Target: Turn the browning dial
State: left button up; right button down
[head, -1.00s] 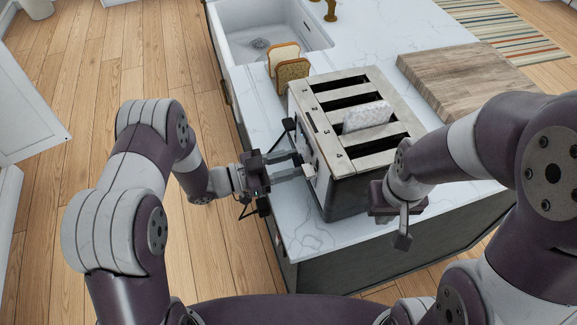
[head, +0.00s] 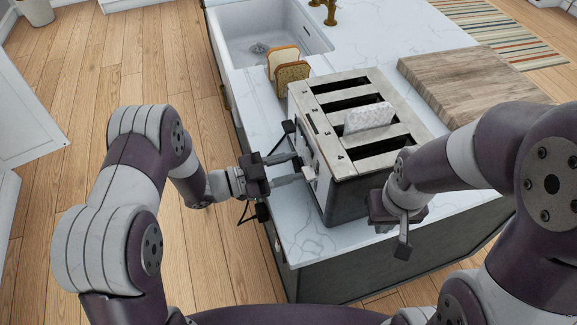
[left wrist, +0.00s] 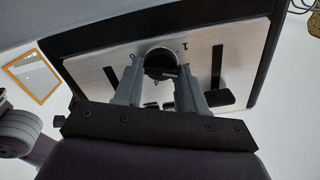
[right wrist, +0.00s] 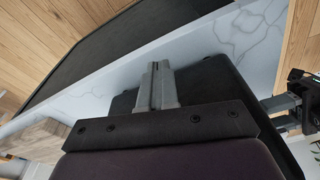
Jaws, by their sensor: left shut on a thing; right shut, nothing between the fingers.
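The toaster (head: 345,203) stands on the counter, a long four-slot body with a pale metal top and dark sides. Its round black browning dial (left wrist: 160,63) is on the metal control face, between the fingers of my left gripper (left wrist: 164,66). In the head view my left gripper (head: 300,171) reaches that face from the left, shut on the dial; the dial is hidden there. My right gripper (head: 403,247) is shut and empty, in front of the toaster's near right corner. It also shows shut in the right wrist view (right wrist: 156,70).
A pale slice (head: 369,116) sticks out of a toaster slot. Two bread slices (head: 287,62) stand behind the toaster near the sink (head: 262,35). A wooden board (head: 470,76) lies at the right. The counter's front corner (head: 305,247) is bare.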

pick_arm(q)
jog(key=o, duration=1.1)
jog(key=shift+c, duration=0.2)
jog(key=b+v, duration=0.2)
jog(key=v, duration=1)
jog(key=shift+a+b, duration=0.3)
jog(key=shift+a, duration=0.1)
jog(key=shift+s, duration=0.1)
